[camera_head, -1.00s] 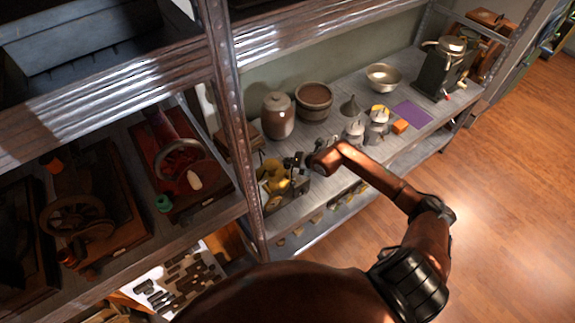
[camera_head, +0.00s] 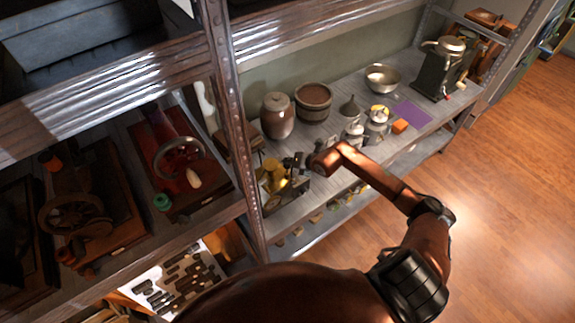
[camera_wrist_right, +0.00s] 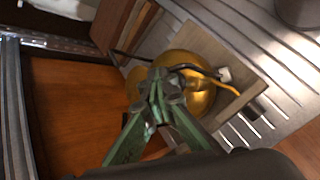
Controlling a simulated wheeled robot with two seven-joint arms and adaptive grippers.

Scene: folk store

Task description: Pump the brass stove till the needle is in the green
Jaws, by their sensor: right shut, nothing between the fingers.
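The brass stove (camera_head: 271,174) sits at the near left end of the grey slatted shelf, just right of the upright post. In the right wrist view its rounded brass body (camera_wrist_right: 196,92) shows behind my fingers, with a curved thin brass piece on it. My right gripper (camera_head: 300,161) is by the stove's right side in the head view. In the wrist view the right gripper (camera_wrist_right: 160,82) has its greenish fingers together and empty, overlapping the brass body; I cannot tell whether they touch it. No gauge needle can be made out. My left gripper is out of view.
A lidded brown jar (camera_head: 277,116) and a wooden tub (camera_head: 313,101) stand behind the stove. The metal post (camera_head: 232,130) is close on the left.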

